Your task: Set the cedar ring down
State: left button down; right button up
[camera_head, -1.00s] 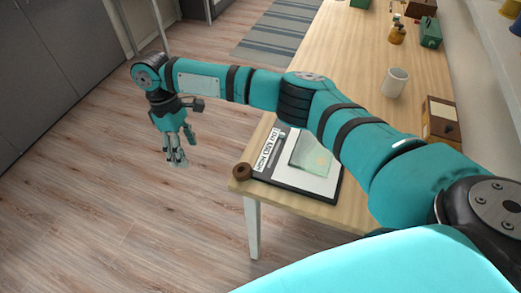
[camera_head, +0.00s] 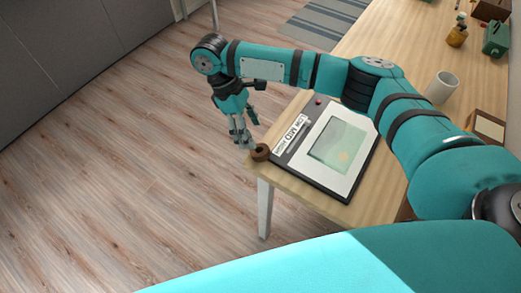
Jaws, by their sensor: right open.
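The cedar ring (camera_head: 261,152), a small dark brown ring, rests on the near left corner of the wooden table (camera_head: 310,193). My right gripper (camera_head: 244,142) is open and empty, pointing down just to the left of the ring. Its fingertips appear very close to the ring; I cannot tell whether they touch it. My left gripper is not in view.
A dark board with a white sheet and a pale green panel (camera_head: 338,143) lies right beside the ring. A white mug (camera_head: 441,87), a wooden box (camera_head: 487,128) and a green box (camera_head: 496,38) stand farther along the table. Open floor lies to the left.

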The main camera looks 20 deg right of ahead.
aim_at(258, 149)
jog(key=shift+s+f, duration=0.1)
jog(key=shift+f, duration=0.1)
jog(key=p+x, duration=0.1)
jog(key=x, duration=0.3)
jog(key=shift+s+d+p, duration=0.15)
jog(key=shift+s+p, duration=0.2)
jog(key=shift+s, duration=0.1)
jog(key=shift+f, duration=0.4)
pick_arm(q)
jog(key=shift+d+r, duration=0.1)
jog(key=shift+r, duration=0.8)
pick_arm(e)
jog(key=shift+c, duration=0.3)
jog(key=c, duration=0.9)
